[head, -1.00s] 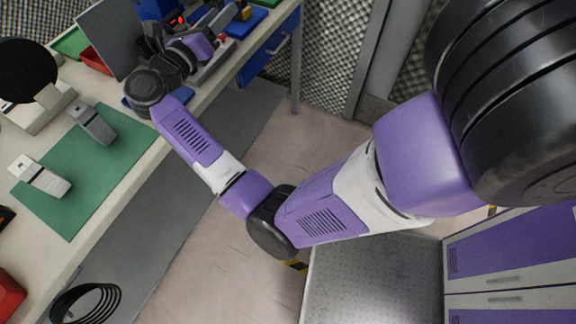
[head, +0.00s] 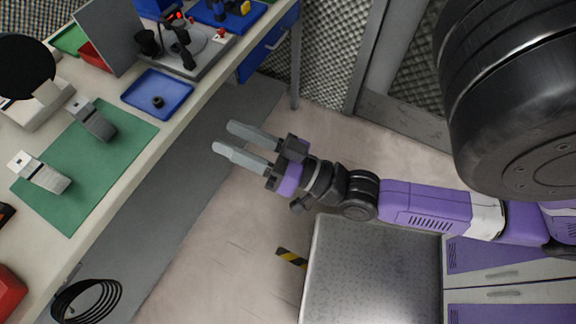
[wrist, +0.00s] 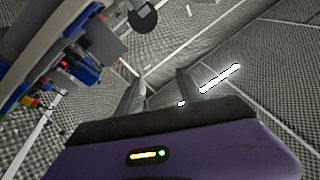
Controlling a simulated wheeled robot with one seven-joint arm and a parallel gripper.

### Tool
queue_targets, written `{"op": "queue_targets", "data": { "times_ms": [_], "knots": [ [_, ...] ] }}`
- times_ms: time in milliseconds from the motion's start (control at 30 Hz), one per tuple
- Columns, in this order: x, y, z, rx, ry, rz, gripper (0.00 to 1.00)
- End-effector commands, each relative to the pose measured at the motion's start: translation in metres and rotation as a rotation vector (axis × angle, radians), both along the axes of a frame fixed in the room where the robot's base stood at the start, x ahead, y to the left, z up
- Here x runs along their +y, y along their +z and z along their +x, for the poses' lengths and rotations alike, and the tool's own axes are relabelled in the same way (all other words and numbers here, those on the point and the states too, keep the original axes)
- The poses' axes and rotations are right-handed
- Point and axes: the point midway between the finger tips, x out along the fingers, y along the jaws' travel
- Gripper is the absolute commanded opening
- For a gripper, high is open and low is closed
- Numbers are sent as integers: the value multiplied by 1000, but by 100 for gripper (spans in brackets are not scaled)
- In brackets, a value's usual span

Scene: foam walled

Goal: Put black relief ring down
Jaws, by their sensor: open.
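A small black ring (head: 158,102), which looks like the relief ring, lies in the blue tray (head: 133,97) on the workbench. My gripper (head: 237,139) is open and empty in the head view. It is held out over the floor, to the right of the bench edge and apart from the tray. In the wrist view the two fingers of my gripper (wrist: 158,90) are spread with nothing between them. The ring cannot be made out in the wrist view.
A green mat (head: 85,165) with grey devices lies on the bench (head: 110,215). A grey fixture (head: 190,58) stands behind the tray, near a grey upright panel (head: 106,38). A black cable coil (head: 86,301) hangs at the bench's front. Floor between bench and my base is open.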

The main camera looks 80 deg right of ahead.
Motion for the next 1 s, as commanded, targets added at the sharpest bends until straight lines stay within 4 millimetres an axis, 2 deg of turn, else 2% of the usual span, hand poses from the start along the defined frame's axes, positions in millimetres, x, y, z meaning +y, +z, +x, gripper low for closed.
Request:
{"op": "queue_targets", "data": {
  "times_ms": [33, 200, 400, 533, 1000],
  "knots": [
    [15, -10, -18, 87, 20, -50, 44],
    [58, -36, -67, 339, 90, -216, 44],
    [83, -47, -103, 506, 141, -328, 44],
    [87, -49, -111, 540, 152, -352, 44],
    [87, -49, -110, 539, 153, -352, 44]
  ]
}}
